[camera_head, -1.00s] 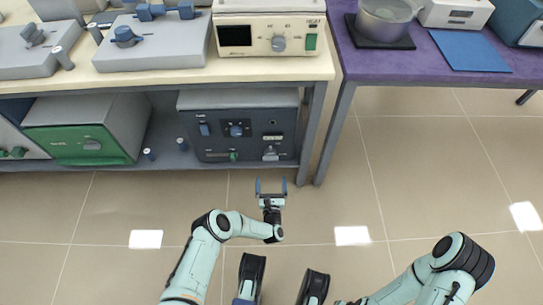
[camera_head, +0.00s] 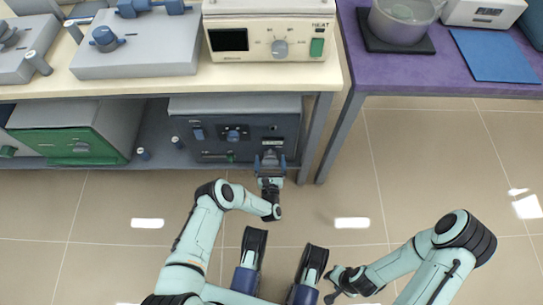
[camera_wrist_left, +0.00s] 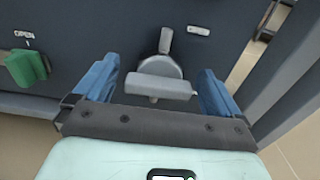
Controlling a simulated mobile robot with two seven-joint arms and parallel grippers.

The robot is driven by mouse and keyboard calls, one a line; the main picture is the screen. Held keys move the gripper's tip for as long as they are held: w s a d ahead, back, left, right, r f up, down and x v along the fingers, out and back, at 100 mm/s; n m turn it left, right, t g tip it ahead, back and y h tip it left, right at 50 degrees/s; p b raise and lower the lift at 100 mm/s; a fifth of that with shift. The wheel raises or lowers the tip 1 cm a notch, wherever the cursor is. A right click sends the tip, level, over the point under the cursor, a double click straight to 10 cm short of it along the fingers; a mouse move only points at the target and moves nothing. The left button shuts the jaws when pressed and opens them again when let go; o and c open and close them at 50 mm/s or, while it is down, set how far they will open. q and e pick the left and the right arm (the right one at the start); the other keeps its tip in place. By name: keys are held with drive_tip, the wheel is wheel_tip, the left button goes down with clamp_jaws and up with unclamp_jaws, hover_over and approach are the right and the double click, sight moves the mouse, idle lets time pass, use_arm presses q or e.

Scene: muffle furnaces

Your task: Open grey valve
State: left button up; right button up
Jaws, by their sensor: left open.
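The grey valve (camera_wrist_left: 160,68) is on the dark front panel of the lower-shelf unit (camera_head: 205,150). In the left wrist view it has a round base, a crossbar handle and a short upright stem. My left gripper (camera_head: 270,158) is at the lower right of this panel and largely covers the valve in the head view. In the left wrist view its blue fingers (camera_wrist_left: 157,80) are open, one on each side of the valve, with gaps between them and the handle. My right gripper (camera_head: 340,284) is low over the floor; its jaw state is unclear.
A green knob (camera_wrist_left: 27,68) marked OPEN is left of the valve. A table leg (camera_head: 318,135) stands just right of the unit. A green-fronted box (camera_head: 70,145) is further left on the shelf. The tiled floor in front is clear.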

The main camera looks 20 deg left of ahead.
drive_tip(key=shift+w, duration=0.15)
use_arm(q)
drive_tip(key=c, duration=1)
drive_tip(key=shift+o, duration=0.2)
